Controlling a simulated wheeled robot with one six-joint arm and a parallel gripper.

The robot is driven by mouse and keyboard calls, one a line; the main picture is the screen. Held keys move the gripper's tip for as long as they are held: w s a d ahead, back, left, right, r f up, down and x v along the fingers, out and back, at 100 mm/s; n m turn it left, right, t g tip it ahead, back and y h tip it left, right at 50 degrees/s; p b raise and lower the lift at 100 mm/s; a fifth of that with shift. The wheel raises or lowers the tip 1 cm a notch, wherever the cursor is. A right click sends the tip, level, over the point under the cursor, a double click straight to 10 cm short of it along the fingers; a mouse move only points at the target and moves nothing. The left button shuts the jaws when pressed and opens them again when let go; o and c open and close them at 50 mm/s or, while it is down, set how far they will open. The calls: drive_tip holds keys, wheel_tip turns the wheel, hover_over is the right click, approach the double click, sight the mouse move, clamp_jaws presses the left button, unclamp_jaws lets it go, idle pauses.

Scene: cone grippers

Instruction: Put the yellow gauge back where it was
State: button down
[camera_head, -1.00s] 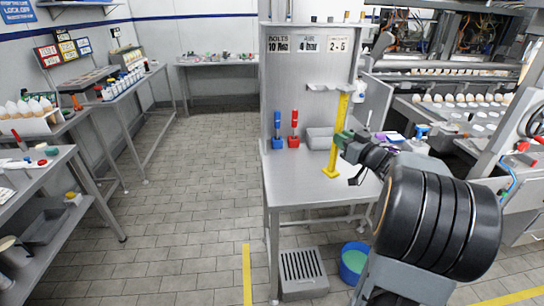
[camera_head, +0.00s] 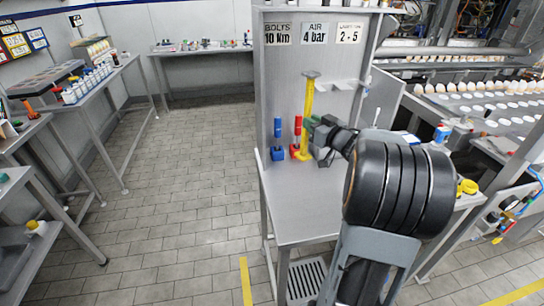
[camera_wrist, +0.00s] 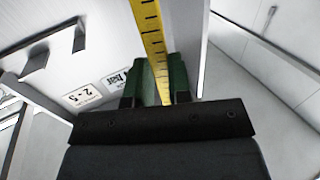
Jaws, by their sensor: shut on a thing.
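The yellow gauge (camera_head: 309,98) is a tall upright bar with a flat cap at its top in the head view. My gripper (camera_head: 312,124) is shut on its middle, above the workbench (camera_head: 300,210). Its lower end is partly hidden by my gripper and the red gauge; I cannot tell if it touches the bench. In the wrist view the yellow bar (camera_wrist: 148,28) with black marks runs up between the green finger pads (camera_wrist: 160,80). The red gauge (camera_head: 298,135) stands just left of it, and the blue gauge (camera_head: 277,140) further left.
A grey back panel (camera_head: 278,75) with signs rises behind the gauges. A grey bracket (camera_head: 342,84) juts from the panel right of the yellow bar; it also shows in the wrist view (camera_wrist: 40,58). The front of the bench is clear.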

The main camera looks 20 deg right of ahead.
drive_tip(key=w+a+f, duration=0.7)
drive_tip(key=a+f, duration=0.1)
drive_tip(key=f, duration=0.3)
drive_tip(key=shift+a+f, duration=0.35)
drive_tip(key=shift+a, duration=0.05)
drive_tip(key=shift+f, duration=0.1)
drive_tip(key=shift+f, duration=0.15)
drive_tip(key=c, duration=1.1)
unclamp_jaws()
drive_tip(key=shift+o, duration=0.2)
